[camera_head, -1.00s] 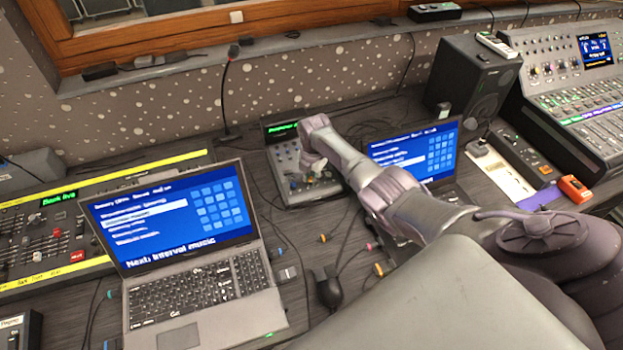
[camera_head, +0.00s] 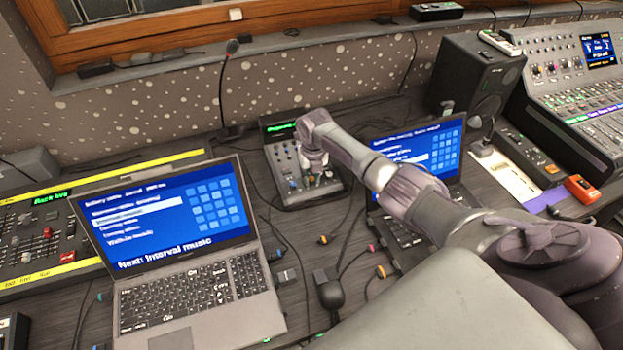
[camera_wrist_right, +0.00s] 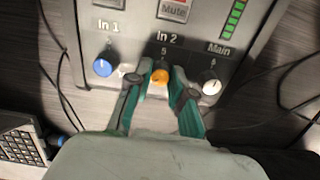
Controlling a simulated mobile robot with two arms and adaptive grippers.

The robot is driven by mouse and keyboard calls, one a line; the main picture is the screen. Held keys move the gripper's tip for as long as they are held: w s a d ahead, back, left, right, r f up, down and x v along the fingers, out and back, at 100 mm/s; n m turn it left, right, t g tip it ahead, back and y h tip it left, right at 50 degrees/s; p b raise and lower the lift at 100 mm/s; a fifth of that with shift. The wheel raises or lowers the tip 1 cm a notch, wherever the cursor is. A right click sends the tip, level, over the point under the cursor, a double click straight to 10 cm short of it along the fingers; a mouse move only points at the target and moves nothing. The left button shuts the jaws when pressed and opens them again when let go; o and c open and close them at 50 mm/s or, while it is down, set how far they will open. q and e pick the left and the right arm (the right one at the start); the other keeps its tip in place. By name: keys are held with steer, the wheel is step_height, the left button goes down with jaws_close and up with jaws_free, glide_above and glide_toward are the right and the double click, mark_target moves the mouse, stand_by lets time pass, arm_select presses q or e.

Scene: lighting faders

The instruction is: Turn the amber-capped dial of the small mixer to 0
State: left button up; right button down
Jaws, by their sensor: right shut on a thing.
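The small mixer (camera_head: 285,180) stands on the desk between the two laptops, with a lit green display at its top. In the right wrist view its panel (camera_wrist_right: 135,60) fills the upper middle. The amber-capped dial (camera_wrist_right: 160,76) sits under the label "In 2". My right gripper (camera_wrist_right: 161,84) has its two green fingers closed on either side of this dial. The exact dial reading is too small to tell. In the head view my right gripper (camera_head: 315,178) is over the mixer's lower part and my arm hides some of it. My left gripper is not in view.
A blue-capped dial (camera_wrist_right: 104,67) and a white-capped dial (camera_wrist_right: 212,85) flank the amber one closely. A laptop (camera_head: 190,250) stands left of the mixer and another laptop (camera_head: 430,155) to its right. Cables lie on the desk in front.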

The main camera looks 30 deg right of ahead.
steer(key=shift+n, duration=0.7)
steer(key=c, duration=1)
jaws_free()
steer(key=r, duration=0.4)
steer(key=s+r, duration=0.1)
steer(key=r, duration=0.7)
steer(key=shift+s+a, duration=0.15)
steer(key=shift+a, duration=0.05)
